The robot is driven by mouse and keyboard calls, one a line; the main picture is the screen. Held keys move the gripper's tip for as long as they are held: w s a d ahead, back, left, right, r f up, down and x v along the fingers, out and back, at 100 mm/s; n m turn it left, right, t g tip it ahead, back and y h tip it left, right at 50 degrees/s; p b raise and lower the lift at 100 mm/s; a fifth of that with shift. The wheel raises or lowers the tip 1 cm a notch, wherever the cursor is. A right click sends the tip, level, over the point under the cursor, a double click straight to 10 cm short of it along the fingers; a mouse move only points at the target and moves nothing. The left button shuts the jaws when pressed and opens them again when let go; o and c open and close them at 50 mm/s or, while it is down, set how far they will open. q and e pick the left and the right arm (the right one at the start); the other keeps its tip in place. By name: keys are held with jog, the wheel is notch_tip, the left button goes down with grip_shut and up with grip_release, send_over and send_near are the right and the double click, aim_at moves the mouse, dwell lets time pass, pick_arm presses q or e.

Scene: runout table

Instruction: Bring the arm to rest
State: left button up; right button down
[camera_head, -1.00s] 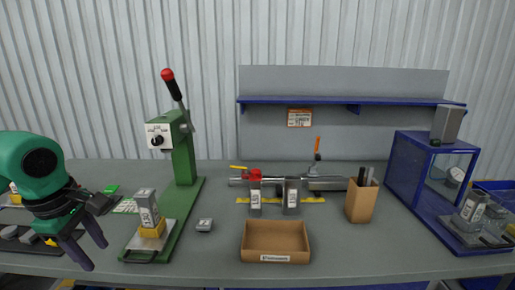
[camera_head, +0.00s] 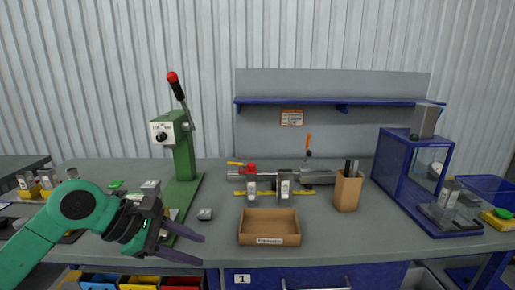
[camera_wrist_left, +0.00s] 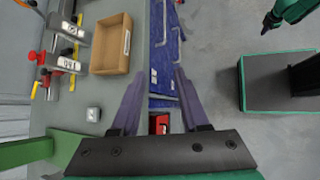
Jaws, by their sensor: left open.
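My left arm, green with a dark gripper (camera_head: 188,246), comes in from the left in the head view. Its purple fingers are spread with nothing between them, at the table's front edge, right of the green press (camera_head: 183,160) base and left of the cardboard tray (camera_head: 269,227). In the left wrist view the open fingers (camera_wrist_left: 155,92) point along the blue front of the bench, with floor to their right. The arm partly hides the press base and the block there.
The grey table (camera_head: 335,225) holds a small grey block (camera_head: 205,214), two upright grey blocks, a brown pen holder (camera_head: 347,190) and a blue-framed cabinet (camera_head: 408,175). The tray also shows in the wrist view (camera_wrist_left: 110,45). Bins and drawers sit below the table edge.

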pick_arm(q)
jog(key=d+r+n+t+h, duration=0.5)
jog(key=d+r+n+h, duration=0.4)
jog(key=d+r+h, duration=0.15)
jog(key=w+a+f+n+t+y, duration=0.1)
jog(key=w+a+n+t+y, duration=0.35)
jog(key=n, duration=0.55)
jog(key=w+a+n+t+y, duration=0.2)
jog(key=a+n+t+y, duration=0.2)
jog(key=a+n+t, duration=0.45)
jog(key=s+a+f+n+g+y, duration=0.1)
jog(key=a+f+n+g+y, duration=0.4)
jog(key=f+n, duration=0.45)
jog(key=s+a+f+n+g+y, duration=0.1)
jog(key=a+f+n+g+y, duration=0.15)
jog(key=f+n+y, duration=0.55)
jog(key=s+f+n+g+h, duration=0.3)
jog(key=s+f+n+g, duration=0.6)
jog(key=s+f, duration=1.1)
notch_tip(320, 180, down, 24)
jog(key=s+r+m+g, duration=0.1)
jog(key=m+g, duration=0.1)
jog(key=g, duration=0.1)
jog(key=s+a+f+g, duration=0.1)
jog(key=s+a+f, duration=0.1)
jog(key=s+f, duration=1.3)
jog(key=shift+s+a+f, duration=0.15)
jog(key=shift+s+a, duration=0.25)
jog(key=shift+s, duration=0.65)
